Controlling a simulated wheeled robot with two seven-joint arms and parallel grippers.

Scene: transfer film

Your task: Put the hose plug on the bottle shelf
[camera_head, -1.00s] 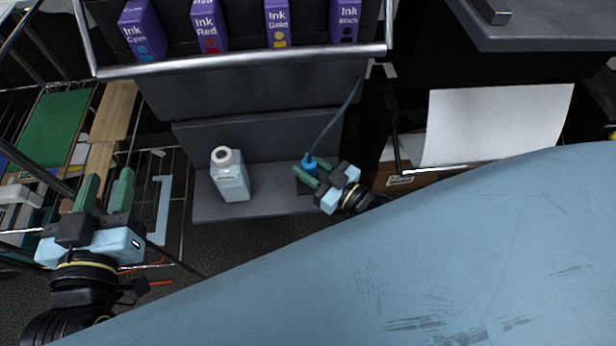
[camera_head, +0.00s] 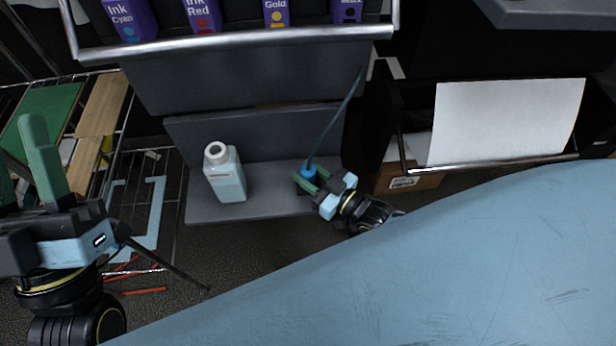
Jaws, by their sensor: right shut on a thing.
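The blue hose plug (camera_head: 309,171) is at the lower end of a thin dark blue hose (camera_head: 335,119). My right gripper (camera_head: 308,180) is shut on the plug, over the right part of the bottle shelf (camera_head: 263,182). Whether the plug touches the shelf I cannot tell. A pale open-necked bottle (camera_head: 226,177) stands on the shelf to the left of the plug. My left gripper (camera_head: 44,158) is at the left edge, away from the shelf and partly out of view; its finger gap is not clear.
Ink boxes (camera_head: 202,14) stand above behind a metal rail (camera_head: 235,42). A tray with white paper (camera_head: 507,120) is to the right, with a brown box (camera_head: 408,180) below it. A wire rack with boards (camera_head: 103,106) is at the left.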

